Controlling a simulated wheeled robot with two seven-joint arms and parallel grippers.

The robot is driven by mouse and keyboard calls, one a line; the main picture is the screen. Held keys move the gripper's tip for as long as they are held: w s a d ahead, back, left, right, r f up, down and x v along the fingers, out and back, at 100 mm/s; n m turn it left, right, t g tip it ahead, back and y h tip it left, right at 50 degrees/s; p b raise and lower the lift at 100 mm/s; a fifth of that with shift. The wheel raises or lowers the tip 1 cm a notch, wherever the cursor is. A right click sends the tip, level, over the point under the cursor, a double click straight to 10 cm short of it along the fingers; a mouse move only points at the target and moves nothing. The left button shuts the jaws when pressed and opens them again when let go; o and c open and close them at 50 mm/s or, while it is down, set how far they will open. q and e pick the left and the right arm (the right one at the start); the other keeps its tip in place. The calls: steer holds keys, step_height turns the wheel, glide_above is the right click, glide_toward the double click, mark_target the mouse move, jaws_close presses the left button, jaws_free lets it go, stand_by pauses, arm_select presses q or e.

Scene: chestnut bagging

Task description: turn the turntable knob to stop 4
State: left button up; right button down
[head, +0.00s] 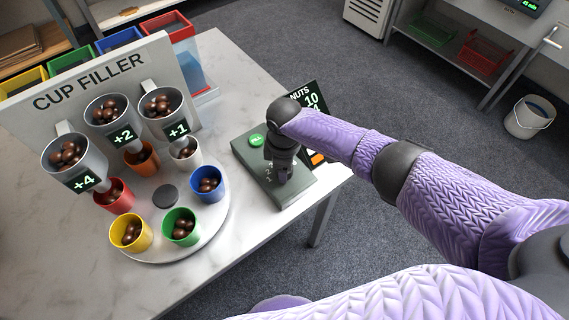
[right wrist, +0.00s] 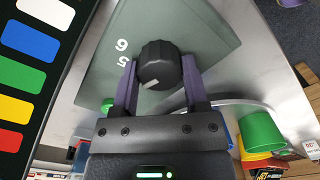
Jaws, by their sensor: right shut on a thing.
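The black turntable knob (right wrist: 158,62) sits on the grey-green control box (head: 300,193). A white pointer mark shows on its near side, toward the lower left in the right wrist view; the digits 5 and 6 are beside it, and other stop numbers are hidden. My right gripper (head: 281,172) reaches down over the box, its two fingers on either side of the knob, shut on it. The pale turntable (head: 215,228) carries red, yellow, green, blue, white and orange cups. The red cup (head: 118,198) is by the +4 hopper (head: 72,152). My left gripper is out of view.
A green button (head: 256,140) is on the box near my gripper. A dark display panel (head: 318,100) stands behind it, partly covered by my arm. The CUP FILLER board (head: 60,105) backs the turntable. The table's front strip (head: 185,290) is clear.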

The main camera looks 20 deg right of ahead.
stand_by(0.3)
steer(key=shift+c, duration=0.5)
jaws_free()
step_height(320, 180, up, 9)
steer(key=p, duration=0.4)
steer(key=shift+r, duration=0.5)
